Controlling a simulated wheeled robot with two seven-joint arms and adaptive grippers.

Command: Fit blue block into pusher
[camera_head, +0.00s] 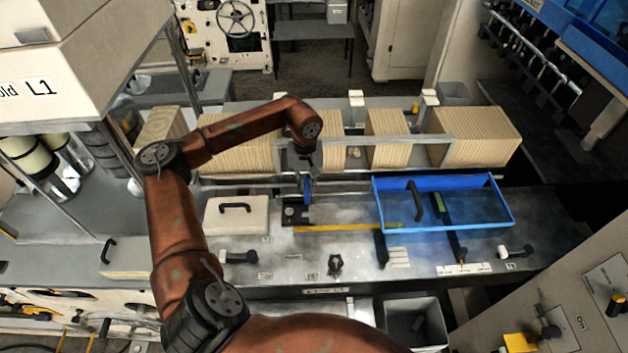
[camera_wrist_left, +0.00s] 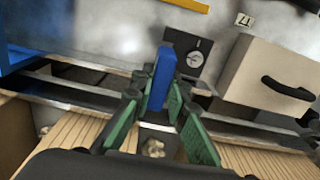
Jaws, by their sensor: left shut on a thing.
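A blue block (camera_head: 306,188) is an upright narrow piece between the fingers of my left gripper (camera_head: 307,178). In the left wrist view the blue block (camera_wrist_left: 162,72) stands out past the green fingertips of my left gripper (camera_wrist_left: 158,98), which is shut on it. A dark plate with a round dial-like fitting (camera_head: 294,214) lies just below and left of the block; the plate (camera_wrist_left: 190,55) also shows beside the block in the wrist view. I cannot tell which part is the pusher, or whether the block touches anything. My right gripper is out of view.
A metal rail frame (camera_head: 360,142) runs along several kraft stacks (camera_head: 482,135) behind the gripper. A blue see-through tray (camera_head: 480,222) with a black handle stands to the right. A beige lidded box (camera_head: 236,217) is to the left. A yellow strip (camera_head: 338,228) lies in front.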

